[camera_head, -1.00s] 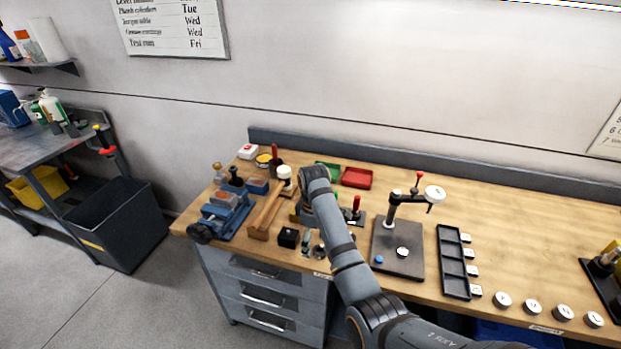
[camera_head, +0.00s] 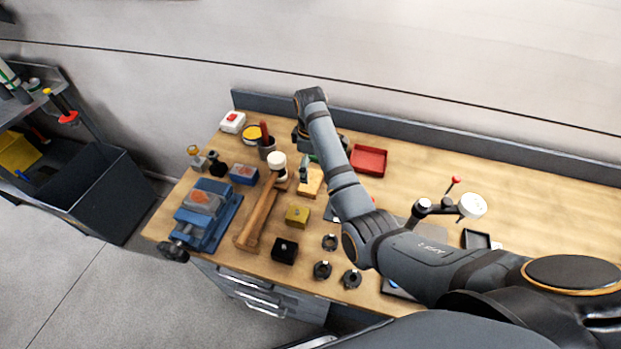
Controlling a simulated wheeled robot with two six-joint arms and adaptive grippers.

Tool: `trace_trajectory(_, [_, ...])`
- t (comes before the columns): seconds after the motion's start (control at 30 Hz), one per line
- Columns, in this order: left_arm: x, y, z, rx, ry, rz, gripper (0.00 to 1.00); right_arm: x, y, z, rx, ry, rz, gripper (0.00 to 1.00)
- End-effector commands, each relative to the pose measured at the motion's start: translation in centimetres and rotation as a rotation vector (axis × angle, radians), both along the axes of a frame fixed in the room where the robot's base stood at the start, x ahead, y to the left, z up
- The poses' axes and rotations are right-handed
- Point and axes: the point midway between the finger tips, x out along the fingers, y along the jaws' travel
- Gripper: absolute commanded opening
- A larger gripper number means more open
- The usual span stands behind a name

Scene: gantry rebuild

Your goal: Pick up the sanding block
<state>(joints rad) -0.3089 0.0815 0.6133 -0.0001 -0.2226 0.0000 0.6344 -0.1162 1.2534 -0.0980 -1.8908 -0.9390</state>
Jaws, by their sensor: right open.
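I cannot tell for certain which item is the sanding block. A light wooden block (camera_head: 311,184) lies right of the white-headed mallet, and an olive-yellow block (camera_head: 297,216) with a small knob lies nearer the front. My right arm reaches over the bench from the right and bends down at the wrist. My right gripper (camera_head: 304,168) is open, with its dark fingers just above or beside the wooden block; contact cannot be made out. The forearm partly hides the gripper. My left gripper is out of view.
A wooden mallet (camera_head: 261,215) and blue vise (camera_head: 207,220) stand left. A black block (camera_head: 285,251) and several dark rings lie near the front edge. A red tray (camera_head: 369,160) sits behind, and a dial gauge stand (camera_head: 424,206) is right. Bare bench lies farther right.

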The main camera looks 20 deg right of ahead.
Motion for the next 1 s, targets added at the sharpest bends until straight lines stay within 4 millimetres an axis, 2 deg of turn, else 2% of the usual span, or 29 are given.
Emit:
trace_trajectory(0.1, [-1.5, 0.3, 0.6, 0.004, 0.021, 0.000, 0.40, 0.0, -0.1, -1.8, -0.001, 0.002, -0.001, 1.00])
trace_trajectory(0.17, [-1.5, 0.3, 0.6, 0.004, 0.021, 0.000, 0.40, 0.0, -0.1, -2.4, -0.001, 0.001, -0.001, 1.00])
trace_trajectory(0.27, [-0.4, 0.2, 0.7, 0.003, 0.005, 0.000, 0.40, 0.0, -0.1, -2.8, -0.001, -0.001, -0.001, 1.00])
trace_trajectory(0.37, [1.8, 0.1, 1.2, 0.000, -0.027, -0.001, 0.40, 0.0, -0.1, -3.1, -0.001, 0.001, -0.001, 1.00])
trace_trajectory(0.43, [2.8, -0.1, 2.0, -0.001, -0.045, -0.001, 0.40, 0.0, -0.1, -4.0, -0.001, 0.003, 0.000, 1.00])
trace_trajectory(0.5, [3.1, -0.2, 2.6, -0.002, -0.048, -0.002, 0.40, 0.1, -0.2, -5.2, -0.001, 0.004, 0.000, 1.00])
trace_trajectory(0.6, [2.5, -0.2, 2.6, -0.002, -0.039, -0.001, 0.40, 0.2, -0.2, -7.0, 0.000, 0.001, 0.000, 1.00])
trace_trajectory(0.7, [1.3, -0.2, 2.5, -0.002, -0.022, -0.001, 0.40, 0.2, -0.2, -7.9, -0.001, -0.001, -0.001, 1.00])
trace_trajectory(0.9, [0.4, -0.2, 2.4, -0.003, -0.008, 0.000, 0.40, 0.2, -0.2, -8.1, 0.000, -0.001, -0.001, 1.00])
trace_trajectory(1.0, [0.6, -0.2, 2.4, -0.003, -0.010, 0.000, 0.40, 0.2, -0.2, -8.1, 0.000, -0.001, -0.001, 0.88])
